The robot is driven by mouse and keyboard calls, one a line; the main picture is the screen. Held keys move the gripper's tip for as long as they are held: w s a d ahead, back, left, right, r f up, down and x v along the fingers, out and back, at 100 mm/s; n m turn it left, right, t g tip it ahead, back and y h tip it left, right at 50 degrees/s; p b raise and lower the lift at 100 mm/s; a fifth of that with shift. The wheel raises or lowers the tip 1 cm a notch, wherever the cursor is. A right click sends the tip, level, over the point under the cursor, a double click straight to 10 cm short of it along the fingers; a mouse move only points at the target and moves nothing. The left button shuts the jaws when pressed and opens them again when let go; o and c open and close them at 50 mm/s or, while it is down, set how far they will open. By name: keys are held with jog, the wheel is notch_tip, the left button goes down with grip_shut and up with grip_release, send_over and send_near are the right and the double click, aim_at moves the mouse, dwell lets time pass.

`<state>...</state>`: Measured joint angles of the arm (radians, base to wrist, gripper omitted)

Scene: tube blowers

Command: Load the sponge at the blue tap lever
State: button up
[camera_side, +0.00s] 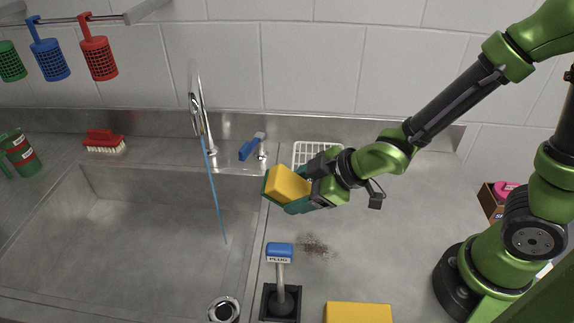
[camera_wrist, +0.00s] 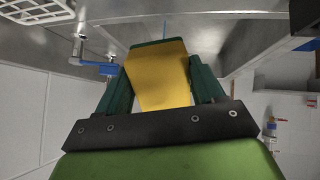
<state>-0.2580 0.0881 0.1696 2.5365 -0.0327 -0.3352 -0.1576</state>
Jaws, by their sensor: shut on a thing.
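My gripper (camera_side: 290,190) is shut on a sponge, yellow with a dark green side (camera_side: 289,183). It holds the sponge above the counter near the sink's right edge. In the wrist view the sponge (camera_wrist: 158,78) sits between the two green fingers (camera_wrist: 160,85). The blue tap lever (camera_side: 250,148) is on the ledge behind the sink, right of the curved metal tap (camera_side: 197,105). The lever is beyond and left of the sponge, apart from it in the side view. The lever also shows in the wrist view (camera_wrist: 103,68), left of the sponge.
A thin blue stream (camera_side: 215,190) falls from the tap into the sink (camera_side: 120,240). A white wire rack (camera_side: 316,152) stands behind my gripper. A red brush (camera_side: 104,142) lies at the left.

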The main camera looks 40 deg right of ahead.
jog(key=shift+w+a, duration=0.15)
jog(key=shift+w, duration=0.05)
jog(key=w+a+f, duration=0.3)
jog(key=w+a, duration=0.3)
jog(key=w, duration=0.6)
dwell(0.5)
jog(key=shift+a, duration=0.1)
jog(key=shift+s, duration=0.1)
dwell(0.3)
jog(key=s+d, duration=0.3)
jog(key=s, duration=0.4)
jog(key=shift+d, duration=0.35)
dwell(0.9)
jog(key=shift+r, duration=0.1)
dwell(0.3)
jog(key=shift+v, duration=3.15)
jog(key=shift+s+f, duration=0.15)
jog(key=shift+f, duration=0.05)
